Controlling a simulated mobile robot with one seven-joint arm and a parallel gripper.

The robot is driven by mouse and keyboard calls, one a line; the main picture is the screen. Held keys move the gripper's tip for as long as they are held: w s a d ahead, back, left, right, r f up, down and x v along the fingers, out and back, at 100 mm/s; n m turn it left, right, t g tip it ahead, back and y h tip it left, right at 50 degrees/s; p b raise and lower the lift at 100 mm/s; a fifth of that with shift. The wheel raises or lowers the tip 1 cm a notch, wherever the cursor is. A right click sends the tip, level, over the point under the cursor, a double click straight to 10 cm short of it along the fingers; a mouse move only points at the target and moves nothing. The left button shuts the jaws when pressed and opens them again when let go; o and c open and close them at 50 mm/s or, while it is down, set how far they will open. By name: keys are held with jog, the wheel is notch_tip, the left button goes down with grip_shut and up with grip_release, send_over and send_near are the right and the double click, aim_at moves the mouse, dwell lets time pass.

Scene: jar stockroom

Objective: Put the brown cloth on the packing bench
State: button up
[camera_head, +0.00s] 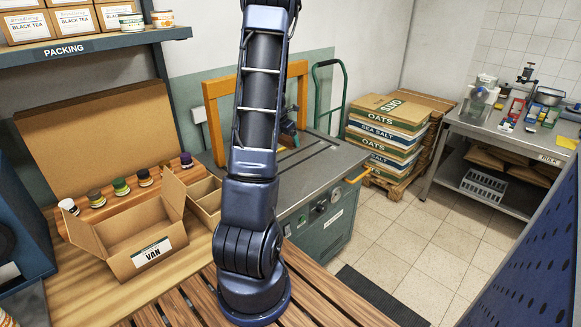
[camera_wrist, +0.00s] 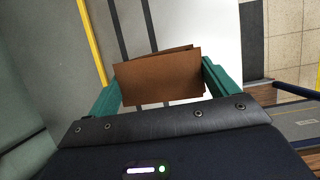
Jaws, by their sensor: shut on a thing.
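The brown cloth (camera_wrist: 158,78) shows in the wrist view as a folded flat piece between the two green fingers of my gripper (camera_wrist: 163,85). My gripper is shut on it and holds it over grey and white surfaces. In the head view my arm stands in front of the machine and hides most of my gripper, and I cannot make out the cloth there. The packing bench (camera_head: 72,286) is the light wooden top at the left in the head view, under the PACKING shelf. My gripper appears away from the bench, beyond my arm.
On the bench stand an open VAN box (camera_head: 150,252), a small divided box (camera_head: 206,200) and several jars (camera_head: 121,187) by a cardboard panel (camera_head: 97,135). A grey-green machine (camera_head: 330,190) with an orange frame stands beside it. Stacked sacks (camera_head: 385,135) and a steel table (camera_head: 500,130) are farther right.

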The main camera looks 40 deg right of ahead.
aim_at(290, 171)
notch_tip(290, 171, down, 15)
jog(key=shift+r, duration=0.15)
dwell(0.4)
jog(key=o, duration=0.8)
